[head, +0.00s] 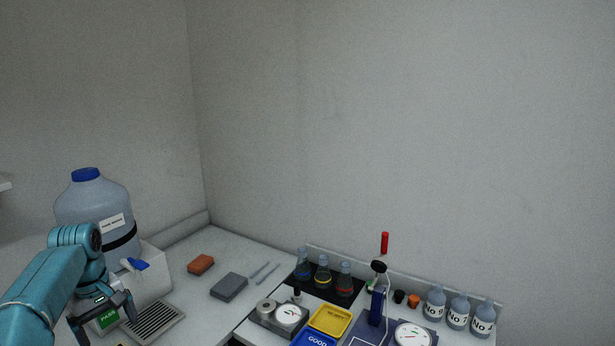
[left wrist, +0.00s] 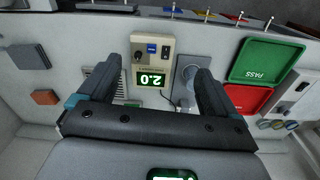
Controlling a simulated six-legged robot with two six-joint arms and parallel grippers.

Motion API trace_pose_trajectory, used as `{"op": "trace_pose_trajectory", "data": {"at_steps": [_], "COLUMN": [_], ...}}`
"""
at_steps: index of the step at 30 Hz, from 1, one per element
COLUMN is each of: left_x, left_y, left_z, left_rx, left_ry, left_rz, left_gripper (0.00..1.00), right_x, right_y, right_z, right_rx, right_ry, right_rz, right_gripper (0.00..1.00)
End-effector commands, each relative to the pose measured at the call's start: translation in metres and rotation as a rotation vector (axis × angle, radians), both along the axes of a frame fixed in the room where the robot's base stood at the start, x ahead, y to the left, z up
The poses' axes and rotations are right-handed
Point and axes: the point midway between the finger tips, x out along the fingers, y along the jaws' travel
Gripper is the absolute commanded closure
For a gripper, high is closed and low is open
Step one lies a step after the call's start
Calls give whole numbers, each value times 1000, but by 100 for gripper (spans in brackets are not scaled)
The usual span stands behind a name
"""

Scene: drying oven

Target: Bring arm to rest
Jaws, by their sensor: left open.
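My left arm (head: 40,285) is teal and comes in from the lower left in the head view. Its dark gripper (head: 103,312) hangs in front of the large bottle and its white stand. In the left wrist view, the gripper (left wrist: 157,72) has its two fingers wide apart with nothing between them. Beyond the fingers is a beige device (left wrist: 152,55) with a green display reading 2.0, seen upside down. My right gripper is in neither view.
A large blue-capped bottle (head: 92,205) stands at the left. An orange block (head: 201,264) and a grey block (head: 229,286) lie on the counter. Flasks (head: 323,275), a yellow tray (head: 330,319) and labelled bottles (head: 459,312) crowd the right. A green PASS tray (left wrist: 266,62) shows in the wrist view.

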Motion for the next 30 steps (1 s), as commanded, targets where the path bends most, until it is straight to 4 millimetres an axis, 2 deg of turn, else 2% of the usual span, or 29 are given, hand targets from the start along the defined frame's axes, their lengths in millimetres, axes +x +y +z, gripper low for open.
{"op": "trace_pose_trajectory", "data": {"at_steps": [1, 8, 11, 14, 16, 18, 20, 21, 23, 24, 27, 30], "left_x": [5, 21, 22, 15, 0, -23, -49, -70, -105, -129, -185, -228], "left_y": [-7, -45, -72, -109, -144, -180, -211, -230, -256, -271, -297, -311], "left_z": [-16, -87, -129, -181, -225, -266, -297, -316, -338, -350, -366, -371], "left_rx": [-8, -49, -78, -118, -157, -195, -224, -243, -266, -277, -291, -292], "left_ry": [1, -22, -34, -55, -71, -93, -111, -121, -135, -143, -156, -164], "left_rz": [-30, -184, -265, -362, -437, -511, -568, -601, -646, -674, -730, -770], "left_gripper": [8, 8, 8, 8, 8, 8, 8, 8, 8, 8, 8, 8], "right_x": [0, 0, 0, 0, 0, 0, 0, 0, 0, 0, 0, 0], "right_y": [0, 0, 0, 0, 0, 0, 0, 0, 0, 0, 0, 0], "right_z": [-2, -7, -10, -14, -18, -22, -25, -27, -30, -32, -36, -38], "right_rx": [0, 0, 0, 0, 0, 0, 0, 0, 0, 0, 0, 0], "right_ry": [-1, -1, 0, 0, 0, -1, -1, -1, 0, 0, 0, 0], "right_rz": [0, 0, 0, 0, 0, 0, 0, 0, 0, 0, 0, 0], "right_gripper": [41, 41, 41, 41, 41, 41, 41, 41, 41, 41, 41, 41]}}
